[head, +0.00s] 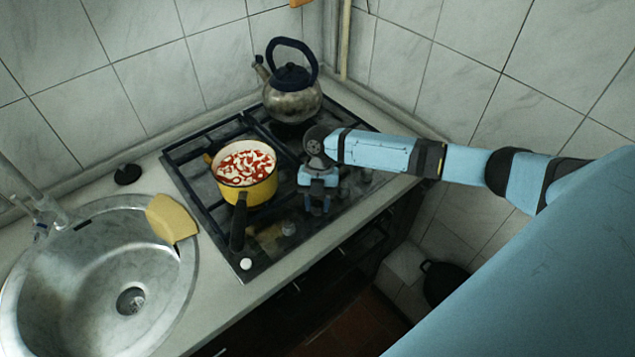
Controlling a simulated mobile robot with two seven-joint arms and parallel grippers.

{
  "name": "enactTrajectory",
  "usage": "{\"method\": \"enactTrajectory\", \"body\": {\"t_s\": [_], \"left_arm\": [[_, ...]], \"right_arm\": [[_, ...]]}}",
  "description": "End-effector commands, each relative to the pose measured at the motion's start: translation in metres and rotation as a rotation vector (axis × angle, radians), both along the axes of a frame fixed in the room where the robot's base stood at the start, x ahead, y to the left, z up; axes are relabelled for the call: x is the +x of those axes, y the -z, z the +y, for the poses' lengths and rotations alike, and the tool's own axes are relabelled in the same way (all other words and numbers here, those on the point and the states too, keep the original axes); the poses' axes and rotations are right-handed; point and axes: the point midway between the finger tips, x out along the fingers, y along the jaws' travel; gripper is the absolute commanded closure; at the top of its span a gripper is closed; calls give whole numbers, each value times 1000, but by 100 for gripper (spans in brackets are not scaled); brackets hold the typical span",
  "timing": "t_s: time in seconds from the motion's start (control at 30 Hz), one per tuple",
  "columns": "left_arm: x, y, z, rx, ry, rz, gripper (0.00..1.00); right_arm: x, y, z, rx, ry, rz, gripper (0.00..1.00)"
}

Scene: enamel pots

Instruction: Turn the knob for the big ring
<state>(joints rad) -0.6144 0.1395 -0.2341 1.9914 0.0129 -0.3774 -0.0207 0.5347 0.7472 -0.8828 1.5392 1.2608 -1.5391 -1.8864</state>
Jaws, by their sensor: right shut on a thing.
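The black gas hob (185,178) is set in the worktop, with a row of small knobs along its front right edge. One knob (288,229) shows left of my right gripper and another (367,177) shows to its right. My right gripper (317,208) points down at this row and is shut on a knob between them, which its fingers mostly hide. I cannot tell which way that knob is turned. The rings are largely covered by grates and cookware, so I cannot tell which is the big one. My left gripper is not in view.
A yellow pot (258,192) with red and white food stands on the hob, its dark handle towards the front. A kettle (292,100) stands at the back. Left are a steel sink (70,285), a yellow cloth or board (171,219) and a black stopper-like object (127,174).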

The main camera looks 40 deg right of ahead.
Motion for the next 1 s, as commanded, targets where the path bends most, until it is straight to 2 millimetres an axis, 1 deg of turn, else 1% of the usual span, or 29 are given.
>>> {"method": "enactTrajectory", "body": {"t_s": [0.07, 0.1, 0.2, 0.47, 0.57, 0.67, 0.73, 1.0], "left_arm": [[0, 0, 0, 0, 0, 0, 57], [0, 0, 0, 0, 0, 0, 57], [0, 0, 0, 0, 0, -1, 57], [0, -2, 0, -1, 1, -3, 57], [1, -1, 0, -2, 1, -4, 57], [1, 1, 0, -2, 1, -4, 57], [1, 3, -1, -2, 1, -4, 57], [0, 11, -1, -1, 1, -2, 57]], "right_arm": [[0, 0, 0, 0, 0, 0, 87], [0, 0, 0, 0, 1, 0, 59], [0, 0, 0, 0, 1, 0, 39], [0, 0, 0, 0, 1, 0, 39], [2, -5, -2, 0, 1, -1, 39], [6, -17, -5, 1, 2, -3, 39], [10, -29, -8, 0, 1, -4, 39], [29, -87, -24, -1, 2, -5, 39]]}}
